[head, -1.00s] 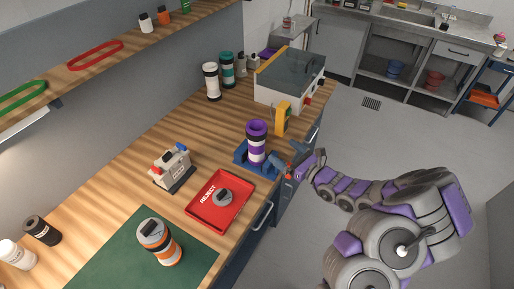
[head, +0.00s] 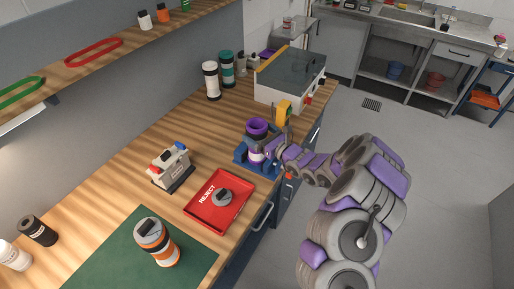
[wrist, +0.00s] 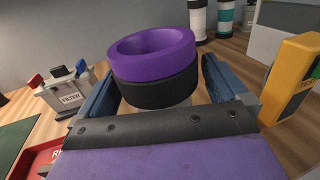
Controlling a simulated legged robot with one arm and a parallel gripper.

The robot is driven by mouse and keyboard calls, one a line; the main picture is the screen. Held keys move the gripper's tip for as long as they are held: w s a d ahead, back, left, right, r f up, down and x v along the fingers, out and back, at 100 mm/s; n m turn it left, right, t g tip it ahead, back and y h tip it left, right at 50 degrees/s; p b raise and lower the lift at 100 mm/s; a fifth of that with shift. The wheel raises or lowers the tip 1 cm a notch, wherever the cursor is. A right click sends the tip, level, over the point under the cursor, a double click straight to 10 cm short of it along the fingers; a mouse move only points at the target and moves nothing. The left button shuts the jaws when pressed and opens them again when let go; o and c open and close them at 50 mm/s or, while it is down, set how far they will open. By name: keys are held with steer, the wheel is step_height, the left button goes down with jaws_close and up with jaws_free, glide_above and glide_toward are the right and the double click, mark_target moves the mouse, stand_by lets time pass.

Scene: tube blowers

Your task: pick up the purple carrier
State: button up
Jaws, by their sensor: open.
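The wrist view also shows my gripper (wrist: 153,98) open around the carrier. Whether a finger touches it I cannot tell. The carrier's lower part is hidden behind my gripper in both views.
A red reject tray (head: 238,213) with a grey-lidded piece lies to the front. The filter box (head: 170,168) stands to the left. A yellow device (head: 283,112) and a large white box (head: 290,85) stand behind. An orange-banded carrier (head: 160,245) is on the green mat (head: 110,262).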

steer(key=shift+x, duration=1.25)
steer(key=shift+s, duration=0.1)
steer(key=c, duration=1.3)
steer(key=shift+r, duration=0.1)
